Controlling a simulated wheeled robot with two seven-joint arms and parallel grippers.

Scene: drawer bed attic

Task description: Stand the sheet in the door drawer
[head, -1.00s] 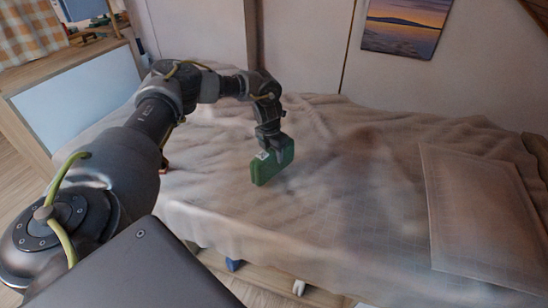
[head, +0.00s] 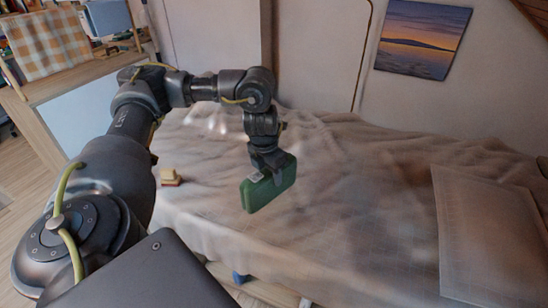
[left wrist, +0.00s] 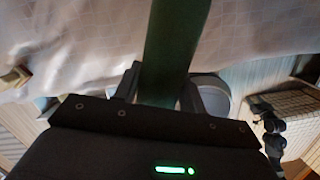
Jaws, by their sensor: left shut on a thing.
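A green, flat, boxy piece (head: 268,188), apparently the folded sheet, hangs on edge from my left gripper (head: 268,168), above the bed near its front edge. The gripper is shut on its upper edge. In the left wrist view the sheet (left wrist: 172,45) runs up between the two fingers (left wrist: 158,88). A wooden drawer (head: 262,290) shows partly under the bed's front edge, with a blue thing (head: 240,277) and a white thing (head: 305,302) at it. Most of the drawer is hidden by the bedding and the frame's edge. My right gripper is not in view.
The bed (head: 350,190) has a rumpled beige cover, with a pillow (head: 490,240) at right. A small yellow and red block (head: 169,177) lies at the bed's left. A wooden cabinet (head: 75,100) stands at far left. A picture (head: 423,38) hangs on the wall.

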